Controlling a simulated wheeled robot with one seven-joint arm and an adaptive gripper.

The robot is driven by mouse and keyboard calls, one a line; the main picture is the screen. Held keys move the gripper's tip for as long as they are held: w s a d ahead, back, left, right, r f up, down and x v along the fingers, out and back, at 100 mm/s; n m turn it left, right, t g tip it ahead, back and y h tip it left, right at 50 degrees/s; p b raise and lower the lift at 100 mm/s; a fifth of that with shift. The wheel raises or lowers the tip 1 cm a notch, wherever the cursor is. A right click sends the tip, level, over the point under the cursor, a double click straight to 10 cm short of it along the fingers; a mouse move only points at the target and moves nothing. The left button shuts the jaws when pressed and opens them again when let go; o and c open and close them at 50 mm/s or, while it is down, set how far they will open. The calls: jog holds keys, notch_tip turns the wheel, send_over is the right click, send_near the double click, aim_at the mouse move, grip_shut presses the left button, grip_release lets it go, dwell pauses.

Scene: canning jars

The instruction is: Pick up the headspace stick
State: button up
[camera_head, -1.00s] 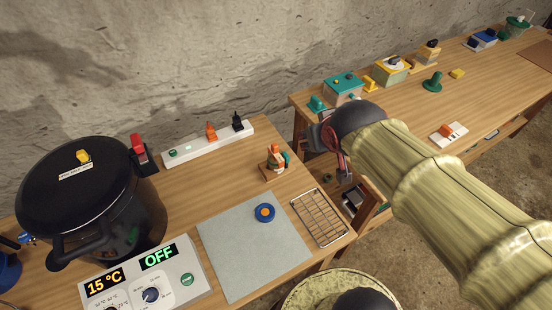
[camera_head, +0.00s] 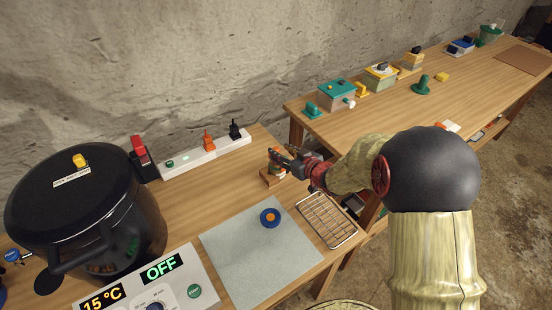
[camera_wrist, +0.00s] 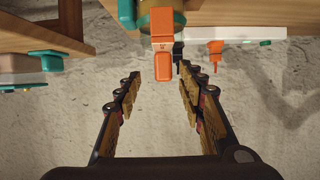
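A small wooden stand (camera_head: 266,178) on the near table holds an upright orange and green item, which I take for the headspace stick (camera_head: 275,171); its exact shape is too small to tell. My gripper (camera_head: 279,157) reaches in from the right at the stand and partly covers the item. In the wrist view, my gripper (camera_wrist: 161,82) is open with nothing between its fingers. The item's orange block (camera_wrist: 162,62) shows just beyond the fingertips, roughly centred between them; contact is not visible.
The power strip (camera_head: 188,157) with orange and black plugs lies behind the stand. A black pot (camera_head: 80,215) stands left. A wire rack (camera_head: 327,219) and a grey mat (camera_head: 250,258) bearing a blue and orange ring (camera_head: 270,217) lie in front. The far table (camera_head: 440,105) holds several boxes.

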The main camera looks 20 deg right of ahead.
jog(key=b+x, duration=0.1)
jog(key=x, duration=0.1)
jog(key=b+x, duration=0.1)
jog(key=x, duration=0.3)
jog(key=shift+s+a+f+b, duration=0.15)
jog(key=shift+a+f+b, duration=0.15)
jog(key=shift+b, duration=0.1)
jog(key=shift+w+a+f, duration=0.1)
jog(key=shift+w+f, duration=0.05)
jog(key=shift+w, duration=0.35)
grip_shut()
